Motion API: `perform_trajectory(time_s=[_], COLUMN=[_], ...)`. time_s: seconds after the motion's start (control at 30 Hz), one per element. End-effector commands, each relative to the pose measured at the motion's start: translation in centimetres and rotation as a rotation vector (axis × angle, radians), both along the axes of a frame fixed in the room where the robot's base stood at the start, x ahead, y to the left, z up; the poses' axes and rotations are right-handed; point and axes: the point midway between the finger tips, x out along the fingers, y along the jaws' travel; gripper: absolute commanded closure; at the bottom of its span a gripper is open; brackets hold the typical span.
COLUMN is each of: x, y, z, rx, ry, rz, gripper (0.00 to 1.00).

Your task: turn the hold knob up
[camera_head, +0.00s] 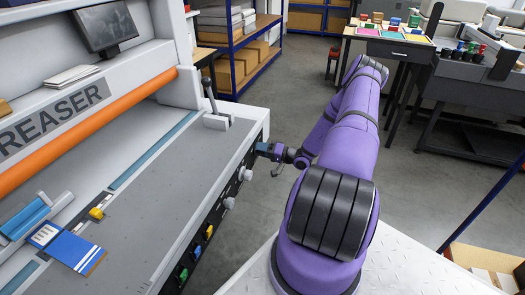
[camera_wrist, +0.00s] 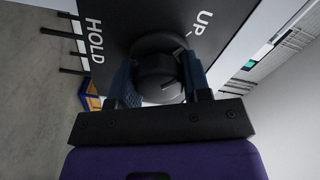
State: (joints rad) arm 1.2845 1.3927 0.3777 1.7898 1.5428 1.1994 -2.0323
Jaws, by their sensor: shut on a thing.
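The hold knob (camera_wrist: 158,75) is a dark grey round knob on a black panel (camera_wrist: 125,22) in the wrist view. White letters read HOLD on the panel's left and UP on its upper right, with a white tick beside UP. A pale line shows on the knob's face, low and to the right. My gripper (camera_wrist: 160,88) has its blue fingers on both sides of the knob and is shut on it. In the head view my gripper (camera_head: 266,150) is at the front face of the creaser (camera_head: 150,165), near its far end. The knob is hidden there.
Other pale knobs (camera_head: 230,203) and green, yellow and blue switches (camera_head: 196,252) line the creaser's front face nearer to me. A lever (camera_head: 209,95) stands on its top. Shelves (camera_head: 238,50) and a table with coloured sheets (camera_head: 390,35) are behind. The floor beside the gripper is clear.

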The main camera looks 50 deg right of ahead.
Motion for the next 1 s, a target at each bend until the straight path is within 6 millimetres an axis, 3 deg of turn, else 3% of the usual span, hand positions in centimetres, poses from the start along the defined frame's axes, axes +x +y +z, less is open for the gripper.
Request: perform_trajectory(time_s=[0.7,0.73,0.83,1.0], x=[-0.16,-0.16,-0.13,-0.08], y=[0.06,0.07,0.06,0.04], z=[-0.19,-0.2,-0.16,-0.1], rx=[-0.073,-0.072,-0.073,-0.072], ry=[-0.025,-0.025,-0.026,-0.027], rz=[0.0,0.0,0.0,0.0], gripper=[0.8,0.54,0.31,0.31])
